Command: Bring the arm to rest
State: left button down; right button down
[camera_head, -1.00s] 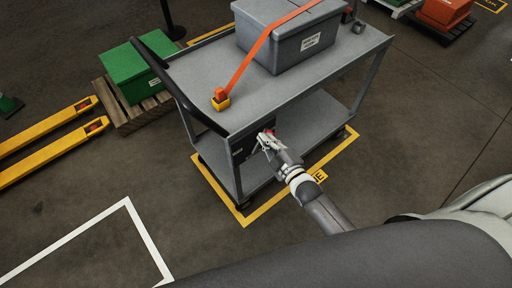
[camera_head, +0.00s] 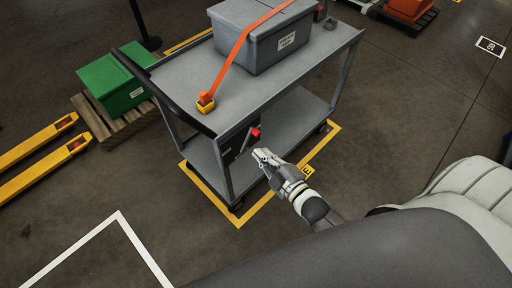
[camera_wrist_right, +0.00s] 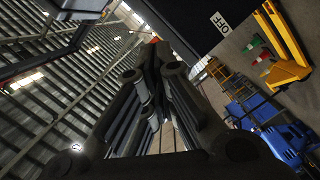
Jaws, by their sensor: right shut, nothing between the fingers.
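My right gripper (camera_head: 261,154) is shut and empty, in front of the near end of a grey cart (camera_head: 190,80). It appears a little apart from a dark panel (camera_head: 232,148) on that end. A red knob (camera_head: 255,132) on a grey lever sticks out from the panel, just above and left of my fingertips. In the right wrist view, my dark fingers (camera_wrist_right: 155,62) fill the middle, and a white OFF label (camera_wrist_right: 219,22) shows on a dark surface at the top. My left gripper is not in view.
A grey lidded box (camera_head: 270,42) sits on the cart under an orange strap (camera_head: 236,52). A green box (camera_head: 113,86) on a pallet and a yellow pallet jack (camera_head: 40,157) stand to the left. Floor right of the cart is clear.

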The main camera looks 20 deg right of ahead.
jog(key=s+d+f+m+g+h, duration=0.1)
jog(key=s+f+m+g, duration=0.4)
jog(key=f, duration=0.7)
jog(key=s+d+f+m+g+h, duration=0.1)
jog(key=s+f+g, duration=0.1)
jog(key=s+f, duration=0.8)
jog(key=s+f+m+g+h, duration=0.1)
jog(key=s+f+m+g, duration=0.4)
jog(key=s+f, duration=1.3)
jog(key=s+g, duration=0.3)
jog(key=shift+s+d, duration=0.15)
jog(key=shift+s, duration=0.1)
jog(key=shift+f, duration=0.1)
